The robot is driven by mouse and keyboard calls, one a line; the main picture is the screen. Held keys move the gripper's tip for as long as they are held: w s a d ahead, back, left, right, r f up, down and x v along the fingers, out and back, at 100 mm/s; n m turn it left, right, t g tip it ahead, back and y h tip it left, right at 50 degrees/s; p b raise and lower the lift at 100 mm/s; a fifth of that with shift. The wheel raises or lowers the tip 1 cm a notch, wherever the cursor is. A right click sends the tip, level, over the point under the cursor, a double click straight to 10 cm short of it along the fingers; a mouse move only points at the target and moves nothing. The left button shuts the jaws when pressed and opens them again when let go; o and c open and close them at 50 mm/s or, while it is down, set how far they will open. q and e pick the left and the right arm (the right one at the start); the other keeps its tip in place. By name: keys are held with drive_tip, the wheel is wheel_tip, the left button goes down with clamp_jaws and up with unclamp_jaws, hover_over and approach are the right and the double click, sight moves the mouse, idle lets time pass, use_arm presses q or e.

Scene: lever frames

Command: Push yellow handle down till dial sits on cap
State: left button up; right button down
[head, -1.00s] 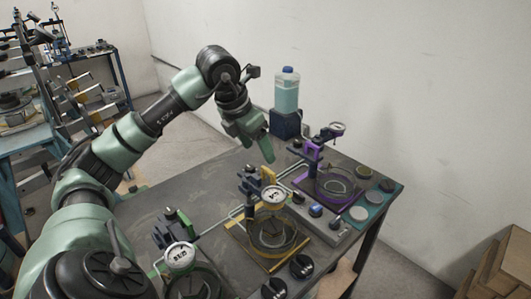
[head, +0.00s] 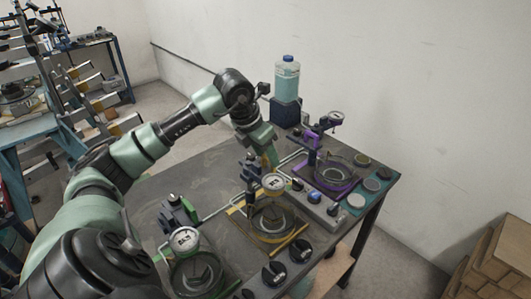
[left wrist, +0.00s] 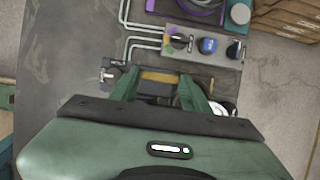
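The yellow lever frame has a yellow-edged base (head: 286,246), a dark post and a white dial (head: 273,184) held above the round part of the base. A gap shows between dial and base; the cap is not clear. My left gripper (head: 268,152) is low behind the dial, pointing down. In the left wrist view its green fingers (left wrist: 160,92) are apart, with the yellow handle (left wrist: 164,77) crossing between them; contact cannot be told. The dial is partly hidden there by the right finger. In the head view the handle is hard to make out. My right gripper is not in view.
A purple lever frame (head: 334,188) stands behind to the right, and a green one (head: 188,240) at the front left. Grey pipes, a knob box (head: 320,208) and black knobs crowd the bench. A bottle (head: 286,80) stands at the back. The bench's left side (head: 160,205) is clear.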

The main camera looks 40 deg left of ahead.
sight(268, 170)
use_arm(q)
clamp_jaws()
wheel_tip(268, 170, down, 5)
drive_tip(key=b, duration=0.4)
drive_tip(key=shift+f+b, duration=0.1)
drive_tip(key=shift+b, duration=0.2)
drive_tip(key=shift+s, duration=0.1)
drive_tip(key=o, duration=0.8)
unclamp_jaws()
drive_tip(key=shift+o, duration=0.3)
drive_tip(key=shift+r, duration=0.45)
drive_tip(key=b+v, duration=0.1)
drive_tip(key=v, duration=0.6)
